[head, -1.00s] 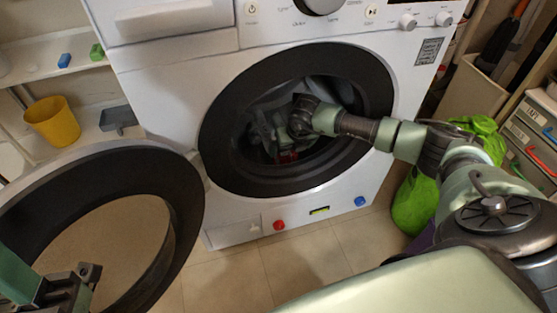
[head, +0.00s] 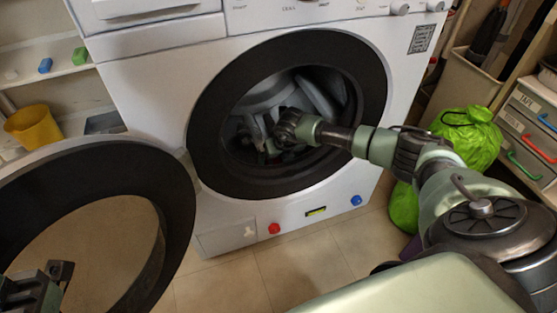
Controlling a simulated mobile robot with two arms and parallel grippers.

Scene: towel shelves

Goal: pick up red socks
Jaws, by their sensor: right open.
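The washing machine (head: 215,75) stands ahead with its round door (head: 178,195) swung open to the left. My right arm reaches through the opening, and my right gripper (head: 262,135) is open inside the dark drum (head: 268,93). The red socks cannot be made out clearly now; the low part of the drum around the fingers is dark and partly covered by the gripper. Whether the fingers touch anything is unclear. My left gripper (head: 45,285) is at the lower left in front of the open door, cut by the picture edge, its jaws unclear.
A green bag (head: 468,138) and drawers (head: 530,130) stand at the right.

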